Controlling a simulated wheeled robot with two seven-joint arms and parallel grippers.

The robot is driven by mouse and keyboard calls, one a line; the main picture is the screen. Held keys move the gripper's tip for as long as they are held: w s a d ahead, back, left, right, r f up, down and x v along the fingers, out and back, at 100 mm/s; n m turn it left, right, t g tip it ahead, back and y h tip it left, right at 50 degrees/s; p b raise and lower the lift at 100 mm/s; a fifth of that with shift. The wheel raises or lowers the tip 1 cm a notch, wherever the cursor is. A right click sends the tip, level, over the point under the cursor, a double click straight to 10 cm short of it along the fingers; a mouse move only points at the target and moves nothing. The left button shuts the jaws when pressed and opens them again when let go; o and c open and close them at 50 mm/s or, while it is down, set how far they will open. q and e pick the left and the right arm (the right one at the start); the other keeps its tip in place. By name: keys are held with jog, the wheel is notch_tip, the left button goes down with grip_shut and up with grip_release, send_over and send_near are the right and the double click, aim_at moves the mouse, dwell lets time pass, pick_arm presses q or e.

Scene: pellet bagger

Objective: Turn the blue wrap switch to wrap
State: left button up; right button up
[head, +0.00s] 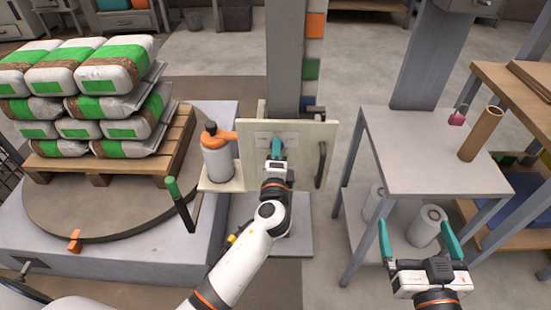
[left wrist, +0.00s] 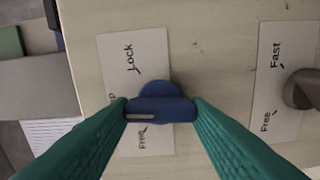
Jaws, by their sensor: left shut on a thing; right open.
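The blue switch (left wrist: 158,92) sits on a cream panel (left wrist: 215,60) in the left wrist view. Its bar lies crosswise in that picture, with a pale mark on its left half. A white label (left wrist: 140,50) behind it reads "Lock" above and "Free" below; a word at the left edge is mostly hidden, only a "p" shows. My left gripper (left wrist: 160,112) is shut on the bar, one green finger at each end. In the head view, my left gripper (head: 277,152) is at the panel's front and hides the switch. My right gripper (head: 420,240) is open and empty at the lower right.
A grey knob (left wrist: 302,90) with a "Fast"/"Free" label is right of the switch. An orange-topped bottle (head: 217,155) stands left of the panel. Stacked bags (head: 90,95) fill a pallet at left. A grey table (head: 425,150) holds a brown tube (head: 481,134) and pink padlock (head: 458,117).

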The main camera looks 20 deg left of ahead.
pick_arm(q)
jog(key=shift+n, duration=0.5)
pick_arm(e)
jog(key=shift+a+r+t+y, duration=0.2)
jog(key=shift+r+t, duration=0.3)
jog(key=shift+r, duration=0.25)
jog(key=shift+a+r+t+y, duration=0.1)
jog(key=shift+r+t+y, duration=0.1)
jog(key=shift+r+t, duration=0.45)
pick_arm(q)
jog(key=shift+f, duration=0.1)
pick_arm(e)
jog(key=shift+r, duration=0.1)
pick_arm(q)
jog(key=o, duration=1)
jog(key=v, duration=1.2)
jog(key=shift+s, duration=0.1)
pick_arm(e)
jog(key=f, duration=0.1)
jog(key=f+g, duration=0.2)
jog(key=shift+d+f+g+h, duration=0.15)
jog(key=shift+d+g+h, duration=0.15)
jog(key=shift+h, duration=0.1)
